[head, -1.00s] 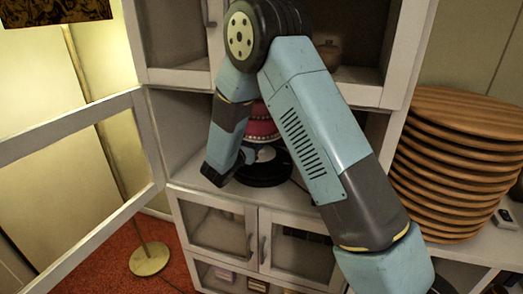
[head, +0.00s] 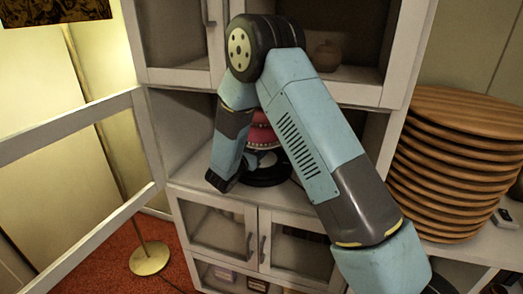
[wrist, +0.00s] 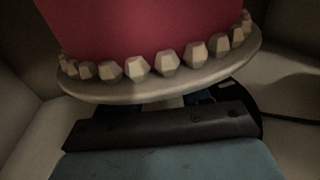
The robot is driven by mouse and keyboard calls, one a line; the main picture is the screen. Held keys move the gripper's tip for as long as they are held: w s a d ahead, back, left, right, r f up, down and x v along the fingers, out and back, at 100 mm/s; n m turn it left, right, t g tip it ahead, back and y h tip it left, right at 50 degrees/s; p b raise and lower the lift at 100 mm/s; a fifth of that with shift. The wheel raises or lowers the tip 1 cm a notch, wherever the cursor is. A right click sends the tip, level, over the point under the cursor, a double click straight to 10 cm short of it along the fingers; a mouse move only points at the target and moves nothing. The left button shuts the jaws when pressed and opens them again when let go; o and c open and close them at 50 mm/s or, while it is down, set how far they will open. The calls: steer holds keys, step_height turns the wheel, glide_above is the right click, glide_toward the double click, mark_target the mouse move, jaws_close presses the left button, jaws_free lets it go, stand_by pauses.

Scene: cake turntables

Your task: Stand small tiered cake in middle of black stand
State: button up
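The small tiered cake (head: 262,133), red with a pale beaded edge, is partly hidden behind my arm in the head view. In the wrist view the cake (wrist: 145,25) fills the top, with cream knobs around a pale round base and a short pale piece under it. The black stand (head: 270,176) is below it on the cabinet shelf; part of its dark disc (wrist: 243,98) shows at right in the wrist view. My gripper (wrist: 180,103) is under the cake's base, by the pale piece. Its fingertips are mostly hidden, so its grip is unclear.
The cabinet compartment has a side wall close at left and a shelf (head: 192,176) in front. An open cabinet door frame (head: 75,122) stands at left. A stack of wooden boards (head: 455,150) stands at right. A lidded pot (head: 328,55) sits in the compartment above.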

steer(key=shift+o, duration=0.9)
